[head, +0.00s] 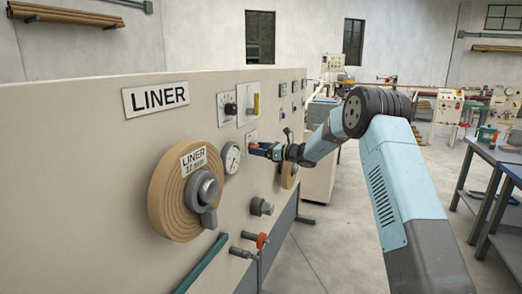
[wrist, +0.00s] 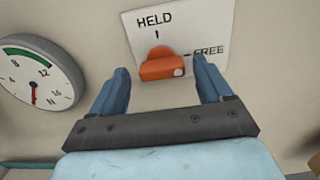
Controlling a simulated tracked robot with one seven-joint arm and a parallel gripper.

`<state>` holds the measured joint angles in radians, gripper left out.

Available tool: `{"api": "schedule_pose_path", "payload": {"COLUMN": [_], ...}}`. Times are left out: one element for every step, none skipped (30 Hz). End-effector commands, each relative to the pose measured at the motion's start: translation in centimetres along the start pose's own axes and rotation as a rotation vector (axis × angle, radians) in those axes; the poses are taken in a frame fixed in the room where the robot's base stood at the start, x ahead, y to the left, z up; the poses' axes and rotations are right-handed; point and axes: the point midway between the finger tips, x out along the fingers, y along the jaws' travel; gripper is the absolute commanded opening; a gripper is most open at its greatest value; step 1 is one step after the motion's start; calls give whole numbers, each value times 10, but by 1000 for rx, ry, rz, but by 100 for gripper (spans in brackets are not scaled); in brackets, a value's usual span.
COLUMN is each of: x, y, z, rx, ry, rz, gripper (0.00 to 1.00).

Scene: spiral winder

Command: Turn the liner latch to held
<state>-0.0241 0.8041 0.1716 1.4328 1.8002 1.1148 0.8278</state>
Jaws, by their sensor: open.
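The liner latch (wrist: 160,67) is an orange knob on a white plate (wrist: 208,28) marked HELD at the top and FREE at the right. Its white dot is at the right end, on the FREE side, so the latch lies about level rather than up toward HELD. My gripper (wrist: 160,64) is open, with one blue finger on each side of the latch in the wrist view. I cannot tell whether a finger touches it.
A round gauge (wrist: 38,80) is left of the latch. In the head view, the LINER roll (head: 165,205) stands out from the panel (head: 100,110) further left. A grey knob (head: 261,207) and a red-handled lever (head: 261,241) project below my gripper.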

Motion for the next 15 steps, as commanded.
{"api": "schedule_pose_path", "payload": {"x": [3,4,5,6,6,7,7,7,7,7,7,7,7,7,7], "y": [0,0,0,0,0,0,0,0,0,0,0,0,0,0,0], "z": [0,0,0,0,0,0,0,0,0,0,0,0,0,0,0], "rx": [0,0,0,0,0,0,0,0,0,0,0,0,0,0,0], "ry": [0,0,0,0,0,0,0,0,0,0,0,0,0,0,0], "rz": [0,0,0,0,0,0,0,0,0,0,0,0,0,0,0], "gripper": [79,79,79,79,79,79,79,79,79,79,79,78,75,72,68]}}
